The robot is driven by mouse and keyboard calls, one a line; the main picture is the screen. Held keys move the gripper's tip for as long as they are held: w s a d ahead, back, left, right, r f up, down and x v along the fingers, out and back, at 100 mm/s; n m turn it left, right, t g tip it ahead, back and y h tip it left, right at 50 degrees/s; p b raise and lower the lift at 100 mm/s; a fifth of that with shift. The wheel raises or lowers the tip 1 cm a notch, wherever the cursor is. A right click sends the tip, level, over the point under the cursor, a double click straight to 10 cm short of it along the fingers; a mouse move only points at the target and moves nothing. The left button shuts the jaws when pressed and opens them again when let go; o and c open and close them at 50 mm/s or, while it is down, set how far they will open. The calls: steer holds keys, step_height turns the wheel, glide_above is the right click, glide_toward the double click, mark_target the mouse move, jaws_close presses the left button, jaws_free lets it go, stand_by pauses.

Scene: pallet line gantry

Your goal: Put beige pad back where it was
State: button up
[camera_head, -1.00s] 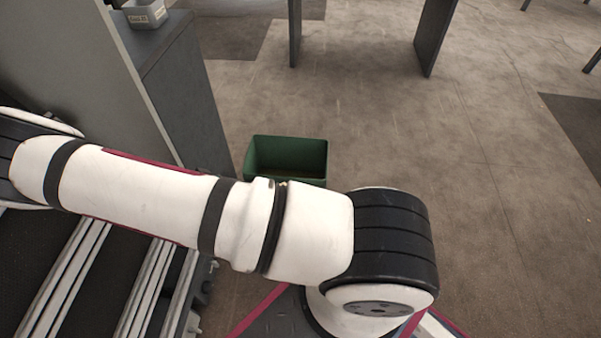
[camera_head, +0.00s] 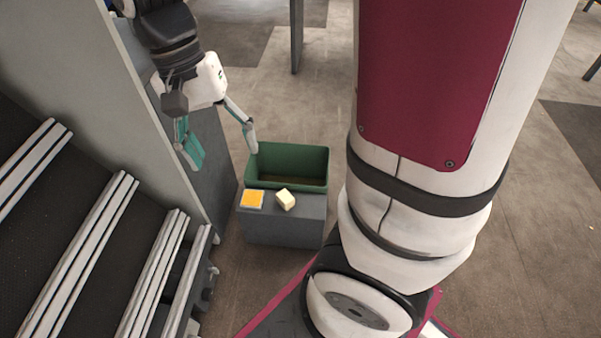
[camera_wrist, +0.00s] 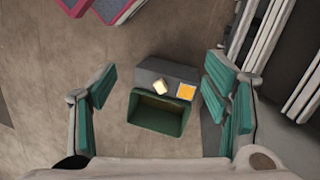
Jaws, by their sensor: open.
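The beige pad (camera_head: 285,199) is a small pale block on top of a low grey block (camera_head: 284,224), toward its right part. It also shows in the wrist view (camera_wrist: 161,87), between my fingers but well below them. An orange square (camera_head: 252,198) with a pale border lies on the same grey top, to the left of the pad in the head view. My gripper (camera_head: 222,150) is wide open and empty, above and to the left of the grey block in the head view. Its teal-padded fingers frame the block in the wrist view (camera_wrist: 163,100).
An open green bin (camera_head: 290,165) stands on the floor right behind the grey block. A tall grey panel (camera_head: 150,120) rises at the left, with a conveyor of metal rails (camera_head: 95,240) below it.

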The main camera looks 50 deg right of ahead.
steer(key=s+r+n+t, duration=0.1)
steer(key=s+r+n, duration=0.2)
steer(key=s, duration=0.6)
steer(key=s+r+n+t, duration=0.2)
steer(key=s+n, duration=0.3)
steer(key=s, duration=0.4)
steer(key=shift+d+r, duration=0.2)
steer(key=shift+r, duration=0.35)
step_height(320, 180, up, 27)
steer(key=t+p, duration=0.4)
steer(key=p, duration=2.1)
steer(key=shift+d, duration=0.2)
steer(key=shift+f, duration=0.1)
